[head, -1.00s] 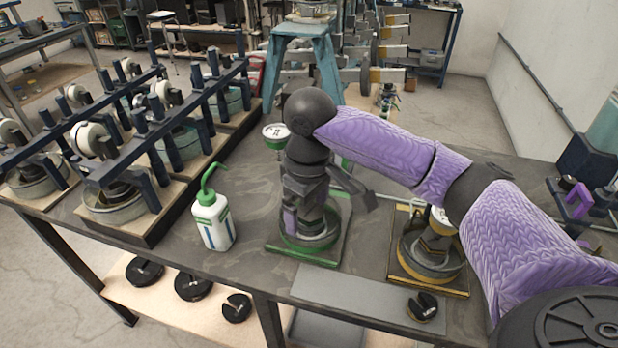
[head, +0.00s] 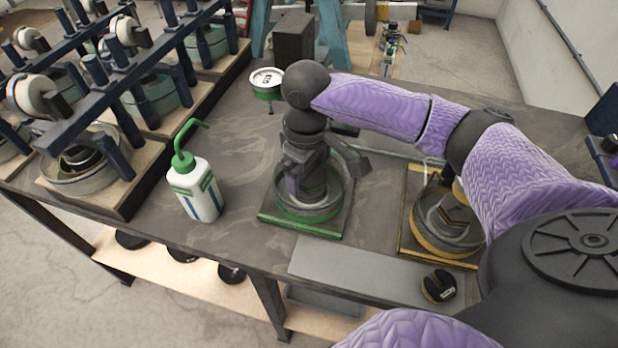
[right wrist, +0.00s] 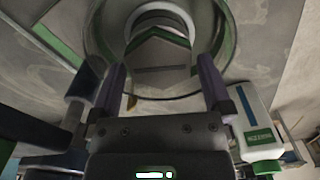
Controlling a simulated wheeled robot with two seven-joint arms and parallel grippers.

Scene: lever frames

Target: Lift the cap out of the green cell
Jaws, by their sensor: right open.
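The green cell (head: 270,221) stands on the bench in the head view, a green-edged square base with a round grey ring on it. My right gripper (head: 306,190) points down over this ring and hides much of its inside. The dark cap (right wrist: 160,55), with a green band, shows inside the ring in the right wrist view. My right gripper (right wrist: 163,85) is open there, its purple fingers to the left and right of the near part of the cap. I cannot tell whether they touch it. My left gripper is not in view.
A green-topped wash bottle (head: 197,190) stands left of the cell. A yellow-edged cell (head: 440,257) stands to the right. A round gauge (head: 265,80) is behind. A slotted black disc (head: 438,286) lies on the grey plate (head: 360,275) in front. Blue-framed racks (head: 125,75) fill the left.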

